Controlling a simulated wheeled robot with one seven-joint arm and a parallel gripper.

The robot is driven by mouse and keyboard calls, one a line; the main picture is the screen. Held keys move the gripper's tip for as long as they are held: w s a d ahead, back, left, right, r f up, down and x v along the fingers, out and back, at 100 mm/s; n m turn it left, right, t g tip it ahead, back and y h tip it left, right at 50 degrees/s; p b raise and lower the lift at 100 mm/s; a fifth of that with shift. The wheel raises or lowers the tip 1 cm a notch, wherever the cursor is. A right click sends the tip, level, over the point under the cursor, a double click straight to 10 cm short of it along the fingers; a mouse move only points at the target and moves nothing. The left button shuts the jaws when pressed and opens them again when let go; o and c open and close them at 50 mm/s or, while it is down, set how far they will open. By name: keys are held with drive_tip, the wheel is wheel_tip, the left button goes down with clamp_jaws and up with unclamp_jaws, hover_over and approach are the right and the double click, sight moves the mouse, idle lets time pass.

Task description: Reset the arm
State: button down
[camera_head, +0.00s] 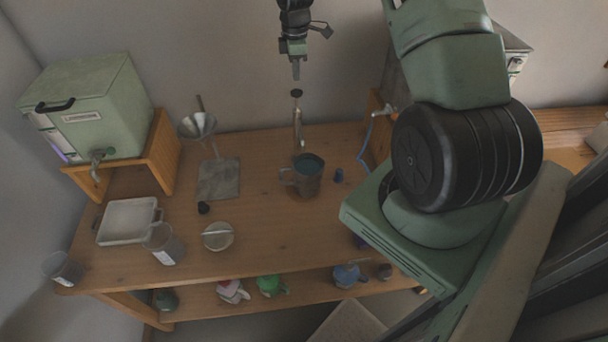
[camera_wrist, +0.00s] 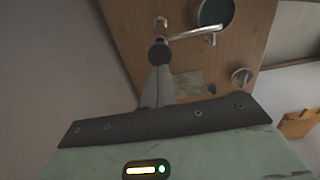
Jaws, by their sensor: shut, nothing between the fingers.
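My gripper (camera_head: 296,70) hangs at the top centre of the head view, fingers pointing down. It is shut and empty, above the back of the wooden workbench (camera_head: 262,255). In the wrist view the shut gripper (camera_wrist: 158,85) points toward the bench, with a dark round knob (camera_wrist: 160,52) seen just beyond its tips. In the head view a slim metal piece with a dark knob on top (camera_head: 297,94) stands below the fingertips, with a gap between. The large green and black parts at the right are my own arm.
A green distiller tank (camera_head: 88,105) stands on a wooden stand at the left. A jug (camera_head: 306,176) holds dark liquid at the bench centre. A funnel (camera_head: 197,125), white tray (camera_head: 127,222), cup (camera_head: 164,245) and bowl (camera_head: 217,236) stand at left. The lower shelf (camera_head: 205,300) holds coloured items.

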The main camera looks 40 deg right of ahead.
drive_tip(key=shift+r+p, duration=0.35)
drive_tip(key=shift+r, duration=0.45)
drive_tip(key=shift+a, duration=0.2)
drive_tip(key=s+a+r+b, duration=0.1)
drive_tip(key=s+a+b, duration=0.2)
drive_tip(key=a, duration=0.7)
drive_tip(key=s+a+m+b, duration=0.1)
drive_tip(key=s+a+b, duration=0.2)
drive_tip(key=a, duration=0.7)
drive_tip(key=s+a+r+b, duration=0.1)
drive_tip(key=s+a+b, duration=0.2)
drive_tip(key=a, duration=0.7)
drive_tip(key=s+a+f+b, duration=0.1)
drive_tip(key=s+a+b, duration=0.1)
drive_tip(key=s, duration=0.6)
drive_tip(key=s+a+f+m+b, duration=0.1)
drive_tip(key=s+a+f+b, duration=0.1)
drive_tip(key=s+a, duration=0.3)
drive_tip(key=s+a+f+b, duration=0.1)
drive_tip(key=s+a+b, duration=0.2)
drive_tip(key=s, duration=0.8)
drive_tip(key=shift+a+f+m+y+b, duration=0.3)
drive_tip(key=shift+a+f+m, duration=0.05)
drive_tip(key=shift+f+m, duration=0.05)
